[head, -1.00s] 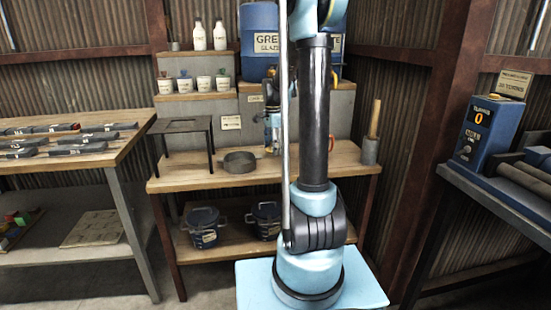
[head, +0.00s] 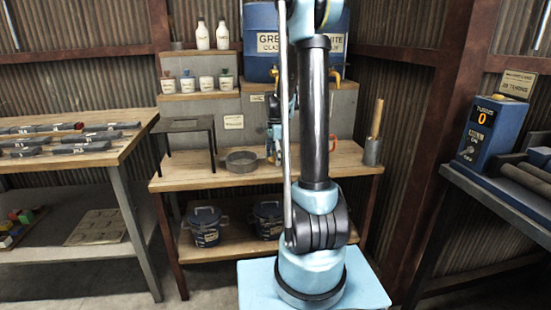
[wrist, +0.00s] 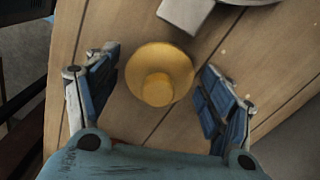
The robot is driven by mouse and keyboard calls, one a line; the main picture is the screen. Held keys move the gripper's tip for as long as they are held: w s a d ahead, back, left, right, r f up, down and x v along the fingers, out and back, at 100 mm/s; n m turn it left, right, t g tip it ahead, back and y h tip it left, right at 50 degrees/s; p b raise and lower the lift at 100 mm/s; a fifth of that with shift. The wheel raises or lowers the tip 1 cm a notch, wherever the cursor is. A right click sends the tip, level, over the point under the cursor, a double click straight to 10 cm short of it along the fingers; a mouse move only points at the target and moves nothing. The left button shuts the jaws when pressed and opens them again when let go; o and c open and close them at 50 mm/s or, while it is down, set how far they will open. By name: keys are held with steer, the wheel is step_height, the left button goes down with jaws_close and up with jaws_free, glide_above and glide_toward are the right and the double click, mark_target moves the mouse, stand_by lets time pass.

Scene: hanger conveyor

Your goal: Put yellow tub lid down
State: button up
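The yellow tub lid (wrist: 172,62) shows in the wrist view as a round yellow disc with a raised knob. It appears to lie on the wooden bench top (wrist: 120,110). My gripper (wrist: 162,58) is open around it, one blue-padded finger on each side, with bare wood visible between the lid and both fingers. In the head view my gripper (head: 274,145) is low over the workbench, partly hidden behind my arm. The lid is hidden there.
A grey ring-shaped pan (head: 242,160) and a dark stand (head: 184,128) are left of my gripper. A grey block (wrist: 186,12) lies close beyond the lid. A pestle in a grey pot (head: 372,148) stands at the right end. Blue tubs (head: 205,228) sit on the shelf below.

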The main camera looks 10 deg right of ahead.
stand_by(0.3)
step_height(320, 180, up, 12)
steer(key=s+n+t, duration=0.1)
steer(key=s+n, duration=0.6)
steer(key=s, duration=1.2)
steer(key=s+f+n+t, duration=0.1)
steer(key=s+f+n, duration=0.7)
steer(key=s+f, duration=0.3)
steer(key=shift+s+d+t, duration=0.3)
steer(key=shift+s+d, duration=0.05)
steer(key=shift+s, duration=1.95)
